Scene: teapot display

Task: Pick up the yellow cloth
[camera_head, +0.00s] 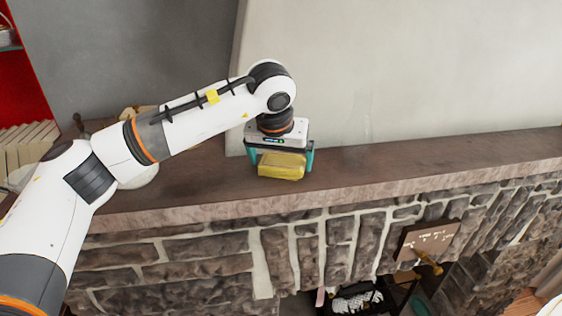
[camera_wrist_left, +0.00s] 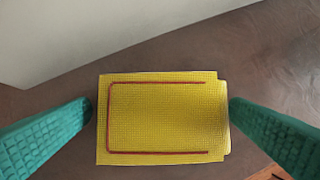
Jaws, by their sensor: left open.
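The yellow cloth (camera_head: 281,166) lies folded on the brown mantel ledge (camera_head: 343,181). In the left wrist view the cloth (camera_wrist_left: 165,118) is a flat stack with a dark red line along its edges. My left gripper (camera_head: 282,164) is directly over it, pointing down and open. In the left wrist view its green fingers (camera_wrist_left: 160,113) stand to the left and right of the cloth. The left finger is close to the cloth's edge, and I cannot tell whether either finger touches it. My right gripper is not in view.
A clear glass-like object (camera_head: 365,118) stands on the ledge to the right. A white rounded vessel (camera_head: 143,176) is partly hidden behind my left arm. A pale wall (camera_head: 430,70) rises behind the ledge. A stone front (camera_head: 200,270) drops below it.

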